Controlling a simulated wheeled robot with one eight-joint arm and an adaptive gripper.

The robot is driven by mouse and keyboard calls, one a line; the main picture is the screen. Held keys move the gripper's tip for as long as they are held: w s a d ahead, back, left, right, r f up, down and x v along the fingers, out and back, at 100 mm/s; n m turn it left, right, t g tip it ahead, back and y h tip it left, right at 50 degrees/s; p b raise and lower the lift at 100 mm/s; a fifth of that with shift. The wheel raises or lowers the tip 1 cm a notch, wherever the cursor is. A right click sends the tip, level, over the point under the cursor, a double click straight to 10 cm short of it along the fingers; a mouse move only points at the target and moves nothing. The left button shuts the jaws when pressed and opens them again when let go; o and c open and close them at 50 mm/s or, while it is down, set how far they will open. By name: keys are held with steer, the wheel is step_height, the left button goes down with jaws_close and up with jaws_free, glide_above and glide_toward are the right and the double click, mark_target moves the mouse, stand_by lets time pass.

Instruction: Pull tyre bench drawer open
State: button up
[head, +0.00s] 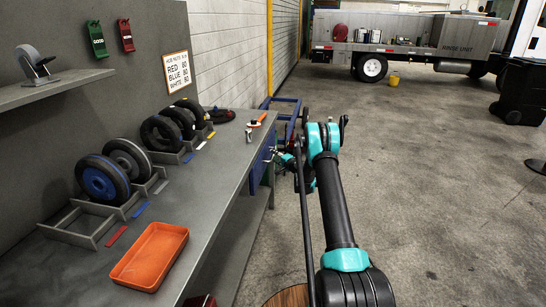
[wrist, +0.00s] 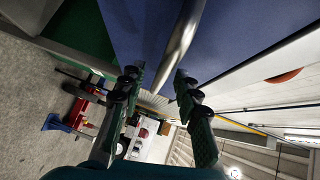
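The blue drawer front (head: 259,170) is under the far end of the grey tyre bench (head: 215,185), on its right side in the head view. In the wrist view the blue drawer front (wrist: 245,35) fills the top, and its curved metal handle (wrist: 182,35) runs down toward the space between my fingers. My gripper (head: 280,158) is beside the drawer front; in the wrist view my gripper (wrist: 158,78) has its two fingers apart, one on each side of the handle's line. I cannot tell whether either finger touches the handle. The drawer looks closed.
Wheels in racks, an orange tray (head: 150,257) and small tools stand on the bench top. A blue trolley frame (head: 288,118) is beyond the bench. A truck (head: 400,45) and a black bin (head: 520,92) are farther off.

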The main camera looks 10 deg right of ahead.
steer(key=shift+x, duration=0.8)
steer(key=shift+c, duration=0.3)
jaws_close()
